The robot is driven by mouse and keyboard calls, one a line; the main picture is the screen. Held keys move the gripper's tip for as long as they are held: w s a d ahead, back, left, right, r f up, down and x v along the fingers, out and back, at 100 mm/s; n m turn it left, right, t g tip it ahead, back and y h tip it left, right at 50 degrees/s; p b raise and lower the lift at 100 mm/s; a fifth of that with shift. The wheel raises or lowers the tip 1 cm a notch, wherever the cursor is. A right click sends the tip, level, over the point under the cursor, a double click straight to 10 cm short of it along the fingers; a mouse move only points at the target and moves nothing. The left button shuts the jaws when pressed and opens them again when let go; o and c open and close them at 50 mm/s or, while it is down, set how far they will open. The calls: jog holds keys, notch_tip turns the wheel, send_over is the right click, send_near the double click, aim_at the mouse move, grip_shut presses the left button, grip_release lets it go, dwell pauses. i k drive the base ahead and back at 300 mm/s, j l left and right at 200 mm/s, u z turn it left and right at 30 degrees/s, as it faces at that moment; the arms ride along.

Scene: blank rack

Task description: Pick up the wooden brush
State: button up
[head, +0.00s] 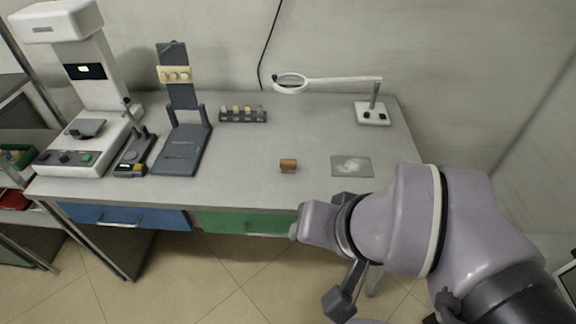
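A small brown wooden-looking piece (288,166) lies on the grey table near its front edge, in the middle of the head view. It is the only loose thing that fits the wooden brush, but I cannot make out bristles. My gripper (341,252) is in front of the table, to the right of and nearer than the brown piece. Its two dark fingers show spread apart on either side of my wrist, partly hidden by it. I see nothing between them. The gripper is well apart from the brown piece.
The grey table (245,185) has clear room around the piece. A flat square sheet (351,166) lies to its right, a magnifier lamp (373,112) behind it. A small rack (243,115), a dark stand (181,150) and a white instrument (85,150) stand left.

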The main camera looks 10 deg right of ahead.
aim_at(288, 164)
jog(key=i+j+z, duration=0.4)
jog(key=i+j, duration=0.2)
jog(key=j, duration=0.2)
jog(key=i+j+z, duration=0.15)
jog(key=j, duration=0.35)
jog(key=i+l, duration=0.05)
jog(key=i, duration=0.05)
